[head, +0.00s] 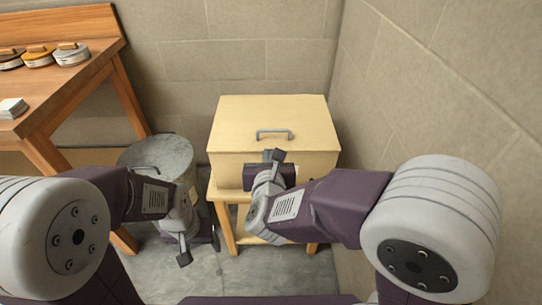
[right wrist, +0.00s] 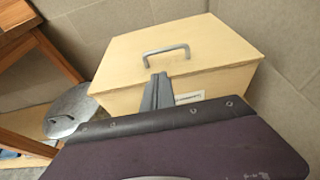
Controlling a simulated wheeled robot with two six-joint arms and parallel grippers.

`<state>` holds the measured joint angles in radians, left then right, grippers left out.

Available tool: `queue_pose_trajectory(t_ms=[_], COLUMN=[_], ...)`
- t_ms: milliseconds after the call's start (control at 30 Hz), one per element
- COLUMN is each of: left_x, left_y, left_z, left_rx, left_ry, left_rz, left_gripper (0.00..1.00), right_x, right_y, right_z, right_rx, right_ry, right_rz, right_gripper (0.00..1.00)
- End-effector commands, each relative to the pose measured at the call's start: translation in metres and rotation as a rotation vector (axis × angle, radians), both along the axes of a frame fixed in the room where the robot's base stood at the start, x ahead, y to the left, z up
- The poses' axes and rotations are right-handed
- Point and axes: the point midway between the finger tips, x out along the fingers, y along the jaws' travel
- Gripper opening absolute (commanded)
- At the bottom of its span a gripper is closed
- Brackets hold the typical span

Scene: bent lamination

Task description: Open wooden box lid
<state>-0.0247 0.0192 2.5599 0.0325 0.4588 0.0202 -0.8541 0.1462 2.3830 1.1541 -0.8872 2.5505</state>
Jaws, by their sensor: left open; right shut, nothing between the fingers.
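The pale wooden box (head: 240,150) stands against the back wall with its lid (head: 300,115) down. A grey bar handle (head: 275,132) sits on the lid near its front edge. My right gripper (head: 277,156) is at the box's front, close below the handle in the picture, and hides part of the front face. In the right wrist view the shut fingers (right wrist: 156,90) point up toward the handle (right wrist: 166,53) and hold nothing; contact with the box cannot be told. My left gripper (head: 184,257) is open and empty, low at the left, pointing down near the metal bin.
The box rests on a wooden stand (head: 227,228). A lidded grey metal bin (head: 150,155) stands left of it. A wooden workbench (head: 75,85) with several round containers and a white stack is at far left. A wall (head: 400,80) stands close on the right.

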Motion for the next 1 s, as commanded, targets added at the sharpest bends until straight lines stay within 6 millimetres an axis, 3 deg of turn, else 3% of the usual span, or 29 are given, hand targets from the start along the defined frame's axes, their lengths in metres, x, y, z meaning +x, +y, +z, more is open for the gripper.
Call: queue_pose_trajectory(t_ms=[167,600,1000], left_x=[0.0,0.0,0.0], left_y=[0.0,0.0,0.0], left_z=[0.0,-0.014,-0.014], left_rx=[0.0,0.0,0.0], left_ry=[-0.001,0.0,0.0], left_rz=[0.0,0.0,0.0], left_gripper=[0.66,0.66,0.66], right_x=[0.01,0.084,0.095], right_y=[0.0,-0.001,-0.001], right_z=[-0.002,-0.029,-0.032], right_rx=[-0.001,-0.001,-0.001], right_ry=[0.001,0.001,0.001], right_rz=[-0.002,-0.003,-0.001], right_gripper=[0.0,0.0,0.0])
